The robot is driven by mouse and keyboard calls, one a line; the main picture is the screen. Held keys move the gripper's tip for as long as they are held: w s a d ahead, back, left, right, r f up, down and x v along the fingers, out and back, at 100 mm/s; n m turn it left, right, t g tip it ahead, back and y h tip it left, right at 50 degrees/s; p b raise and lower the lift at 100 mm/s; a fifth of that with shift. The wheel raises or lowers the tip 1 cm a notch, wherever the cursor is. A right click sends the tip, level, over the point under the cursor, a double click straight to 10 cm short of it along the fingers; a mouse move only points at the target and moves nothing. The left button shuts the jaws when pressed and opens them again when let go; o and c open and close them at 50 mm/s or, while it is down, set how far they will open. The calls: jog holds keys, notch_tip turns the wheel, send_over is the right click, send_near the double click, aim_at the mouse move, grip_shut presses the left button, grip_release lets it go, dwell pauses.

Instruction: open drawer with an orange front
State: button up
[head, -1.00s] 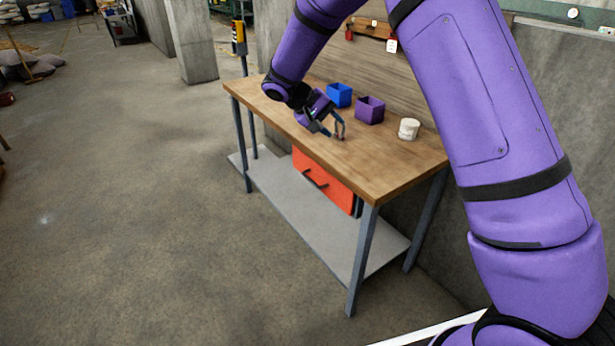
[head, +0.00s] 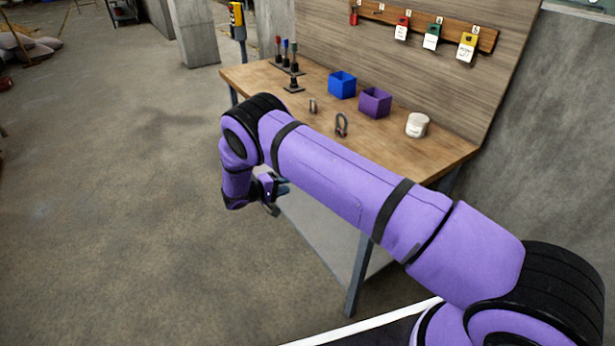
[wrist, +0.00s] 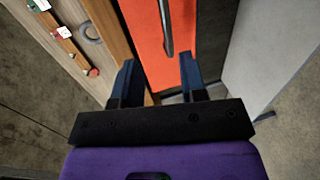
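The orange drawer front (wrist: 143,32) shows in the wrist view, beyond my fingers, under the wooden table top. Its dark bar handle (wrist: 166,28) runs up and down in that picture, ahead of the gap between my fingertips. My gripper (wrist: 158,75) is open, its two dark blue fingers apart with nothing between them. In the head view my gripper (head: 272,193) is low at the table's front side, below the top's edge. There my arm hides the drawer.
The wooden table (head: 440,160) holds a blue bin (head: 342,84), a purple bin (head: 375,102), a white container (head: 417,125), a shackle (head: 341,125) and small stands. A tag rack (head: 440,24) hangs behind. The floor left of the table is clear.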

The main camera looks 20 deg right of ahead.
jog(key=x, duration=0.7)
jog(key=f+x, duration=0.1)
jog(key=x, duration=0.2)
jog(key=shift+w+d, duration=0.2)
jog(key=shift+w, duration=0.05)
grip_shut()
